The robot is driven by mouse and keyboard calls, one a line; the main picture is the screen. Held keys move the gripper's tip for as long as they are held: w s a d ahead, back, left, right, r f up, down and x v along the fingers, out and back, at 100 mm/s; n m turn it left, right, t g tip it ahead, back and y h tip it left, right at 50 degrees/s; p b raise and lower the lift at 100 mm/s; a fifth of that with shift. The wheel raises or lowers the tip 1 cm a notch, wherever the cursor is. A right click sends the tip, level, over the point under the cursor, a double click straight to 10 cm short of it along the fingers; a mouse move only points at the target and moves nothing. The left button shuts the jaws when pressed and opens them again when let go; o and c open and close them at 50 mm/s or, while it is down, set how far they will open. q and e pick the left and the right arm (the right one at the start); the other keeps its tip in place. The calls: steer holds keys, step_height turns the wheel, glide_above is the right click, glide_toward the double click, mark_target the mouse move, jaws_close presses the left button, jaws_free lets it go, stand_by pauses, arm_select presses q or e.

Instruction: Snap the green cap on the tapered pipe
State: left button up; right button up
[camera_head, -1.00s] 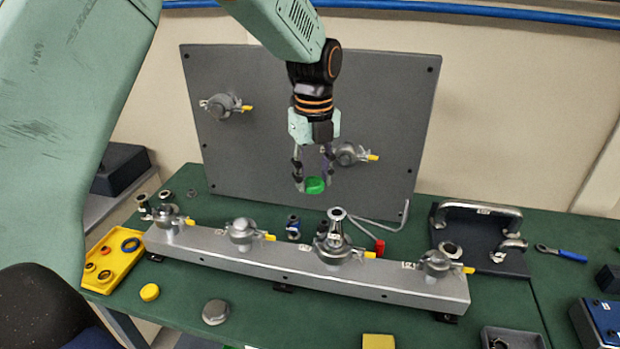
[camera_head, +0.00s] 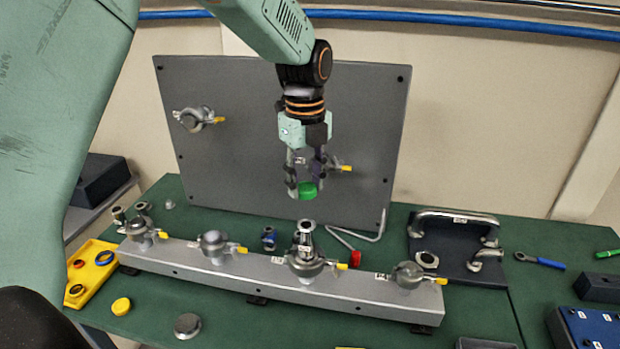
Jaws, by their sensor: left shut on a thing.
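My left gripper (camera_head: 307,190) comes down from the top in the head view, its fingers shut on the green cap (camera_head: 308,189). The cap is held in the air between the fingertips, partly covered by them. The tapered pipe (camera_head: 305,238) stands upright on a clamped port of the silver rail, narrowing to a ringed top. The cap shows just above the pipe's top in the picture, with a gap between them. My right gripper is not in view.
The silver rail (camera_head: 230,273) carries several clamped ports with yellow-tipped levers. A grey upright panel (camera_head: 230,150) stands behind. A yellow tray (camera_head: 93,272) lies left, a dark plate with a bent pipe (camera_head: 455,216) right. A red-handled hex key (camera_head: 355,256) lies behind the rail.

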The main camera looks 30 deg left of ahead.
arm_select(q)
steer(key=shift+s+d+f, duration=0.1)
steer(key=shift+s+f, duration=0.2)
steer(key=shift+s, duration=0.05)
steer(key=shift+s+d+f, duration=0.1)
steer(key=shift+f, duration=0.25)
steer(key=shift+d+f, duration=0.1)
steer(key=shift+f, duration=0.2)
steer(key=f, duration=0.3)
steer(key=shift+w+a+f, duration=0.15)
steer(key=shift+w+a, duration=0.15)
steer(key=shift+w, duration=0.1)
steer(key=shift+s+d+f, duration=0.25)
steer(key=shift+s+f, duration=0.05)
steer(key=shift+f, duration=0.25)
steer(key=shift+w+a+f, duration=0.2)
steer(key=shift+w+f, duration=0.05)
steer(key=shift+w, duration=0.05)
steer(key=shift+s+d+r, duration=0.2)
steer(key=shift+s+d, duration=0.05)
steer(key=shift+w, duration=0.1)
